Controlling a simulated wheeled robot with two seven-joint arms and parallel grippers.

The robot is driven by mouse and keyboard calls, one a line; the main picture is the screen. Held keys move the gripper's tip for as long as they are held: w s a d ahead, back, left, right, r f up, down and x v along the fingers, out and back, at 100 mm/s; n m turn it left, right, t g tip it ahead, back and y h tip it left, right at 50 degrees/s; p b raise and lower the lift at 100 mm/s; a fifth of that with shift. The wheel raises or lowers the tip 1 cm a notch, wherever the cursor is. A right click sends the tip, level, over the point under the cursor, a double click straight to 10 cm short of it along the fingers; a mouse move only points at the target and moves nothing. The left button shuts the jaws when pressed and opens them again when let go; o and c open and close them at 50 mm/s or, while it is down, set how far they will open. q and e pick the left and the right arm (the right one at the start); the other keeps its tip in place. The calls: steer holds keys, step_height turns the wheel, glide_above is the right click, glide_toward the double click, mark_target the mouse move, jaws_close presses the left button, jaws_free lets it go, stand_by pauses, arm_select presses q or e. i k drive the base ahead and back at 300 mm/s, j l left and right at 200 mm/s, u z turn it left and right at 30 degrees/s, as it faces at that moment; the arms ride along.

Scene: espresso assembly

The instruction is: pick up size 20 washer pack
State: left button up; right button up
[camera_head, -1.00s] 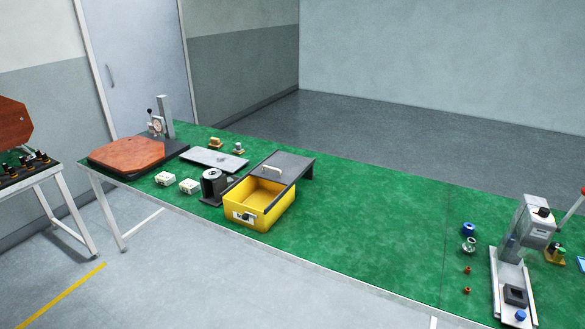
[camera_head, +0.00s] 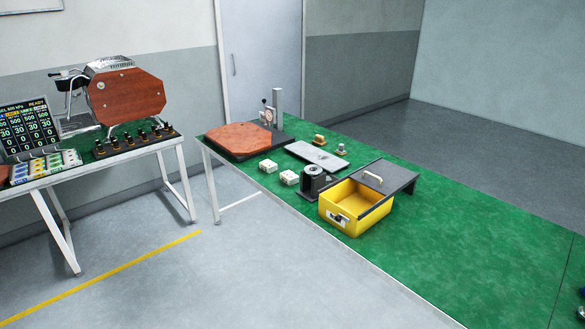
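Several small packs with yellow, green and blue markings (camera_head: 45,167) lie in rows on the left table, below the display screen (camera_head: 27,127). Their labels are too small to read, so I cannot tell whether one is the size 20 washer pack. Neither of my grippers is in view.
The left table (camera_head: 176,143) also bears an espresso machine with a wooden panel (camera_head: 127,98) and a row of black-knobbed parts (camera_head: 136,141). The green table (camera_head: 460,250) holds an open yellow drawer (camera_head: 342,210) and a dark fixture (camera_head: 313,182). Grey floor (camera_head: 200,275) lies clear between.

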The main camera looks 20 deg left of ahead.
mark_target(269, 166)
steer(key=i+j, duration=0.45)
steer(key=j, duration=0.15)
steer(key=i+j+z, duration=0.15)
steer(key=i+j, duration=0.3)
steer(key=j, duration=0.1)
